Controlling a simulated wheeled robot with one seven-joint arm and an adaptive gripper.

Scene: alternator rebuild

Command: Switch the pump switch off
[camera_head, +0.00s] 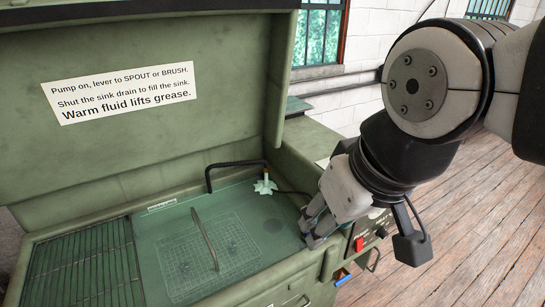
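A red switch (359,244) sits on the dark control panel on the front right of the green parts washer. I take it to be the pump switch; its label is too small to read, and I cannot tell whether it is on or off. My gripper (311,232) points down and left, over the right rim of the sink. It is to the left of the red switch and apart from it. Its fingertips look close together, but I cannot tell whether they are shut. I see nothing held in them.
The washer's raised lid (170,130) stands behind the sink. A black bent spout (235,163) and a pale star-shaped knob (265,186) are at the sink's back. A black knob (381,232) is right of the switch. A blue handle (342,280) is below. Wooden floor (470,230) lies clear right.

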